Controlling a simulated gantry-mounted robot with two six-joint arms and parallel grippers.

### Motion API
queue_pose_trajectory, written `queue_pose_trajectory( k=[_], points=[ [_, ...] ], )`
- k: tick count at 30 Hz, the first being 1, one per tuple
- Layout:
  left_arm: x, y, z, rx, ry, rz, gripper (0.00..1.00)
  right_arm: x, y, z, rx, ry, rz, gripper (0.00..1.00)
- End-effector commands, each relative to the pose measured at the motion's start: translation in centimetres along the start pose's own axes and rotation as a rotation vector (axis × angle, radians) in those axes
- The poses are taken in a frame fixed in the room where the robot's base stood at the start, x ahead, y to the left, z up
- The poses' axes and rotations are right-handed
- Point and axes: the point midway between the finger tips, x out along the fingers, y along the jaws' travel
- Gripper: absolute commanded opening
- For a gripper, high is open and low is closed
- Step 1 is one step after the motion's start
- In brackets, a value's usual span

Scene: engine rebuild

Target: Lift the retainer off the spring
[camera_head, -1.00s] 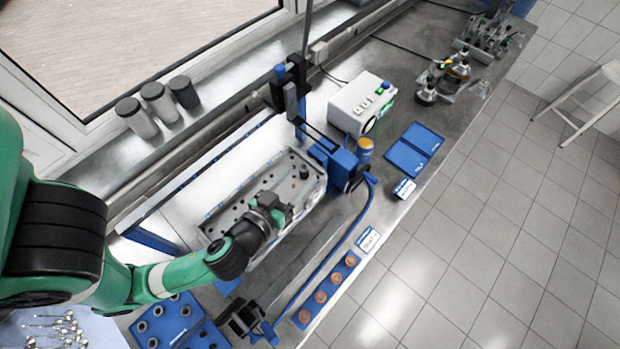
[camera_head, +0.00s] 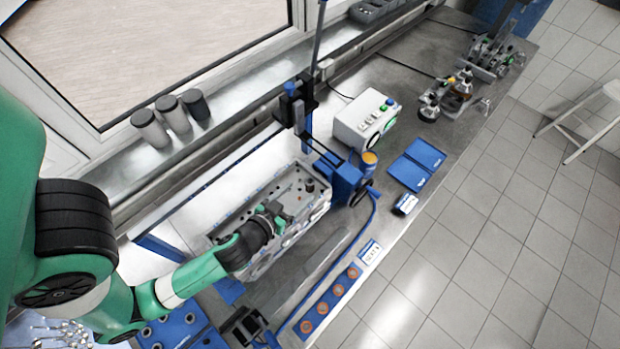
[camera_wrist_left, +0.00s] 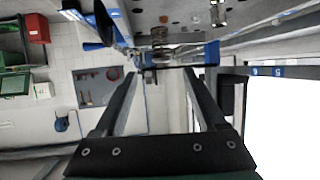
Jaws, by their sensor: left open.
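The pale cylinder head (camera_head: 283,196) lies on the bench in the head view. My left gripper (camera_head: 278,217) is over its near part. In the left wrist view my left gripper (camera_wrist_left: 163,76) has its two fingers wide apart with nothing held between them. A copper-coloured coil spring (camera_wrist_left: 162,38) stands on the cylinder head just beyond the fingertips, about in line with the gap. I cannot make out the retainer clearly at the spring's end. A dark upright piece (camera_head: 309,185) stands on the far end of the head. My right gripper is in neither view.
A blue and black fixture (camera_head: 340,180) stands against the cylinder head's right end. Beyond it are a white control box (camera_head: 365,122) and blue trays (camera_head: 424,154). A blue strip with orange rings (camera_head: 322,308) lies along the front edge. Grey canisters (camera_head: 172,114) stand behind.

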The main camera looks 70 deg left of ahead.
Motion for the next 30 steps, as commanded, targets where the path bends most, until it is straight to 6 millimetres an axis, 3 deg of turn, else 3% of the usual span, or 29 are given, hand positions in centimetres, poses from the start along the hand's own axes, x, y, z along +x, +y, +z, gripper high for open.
queue_pose_trajectory(
  k=[5, 15, 21, 23, 30],
  points=[
    [0.5, -0.1, -0.1, -0.002, 0.0, -0.001, 0.73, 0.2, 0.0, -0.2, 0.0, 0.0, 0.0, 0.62],
    [5.2, -0.3, -0.2, -0.001, 0.0, -0.001, 0.73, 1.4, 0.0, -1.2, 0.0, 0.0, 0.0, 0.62],
    [5.3, -0.2, -0.1, 0.0, -0.001, 0.001, 0.73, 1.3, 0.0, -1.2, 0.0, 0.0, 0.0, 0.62],
    [5.3, -0.2, -0.1, 0.0, -0.001, 0.001, 0.66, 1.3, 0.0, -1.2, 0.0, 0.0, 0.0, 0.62],
    [5.3, -0.2, -0.1, 0.0, -0.001, 0.001, 0.23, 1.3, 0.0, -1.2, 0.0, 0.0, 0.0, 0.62]
  ],
)
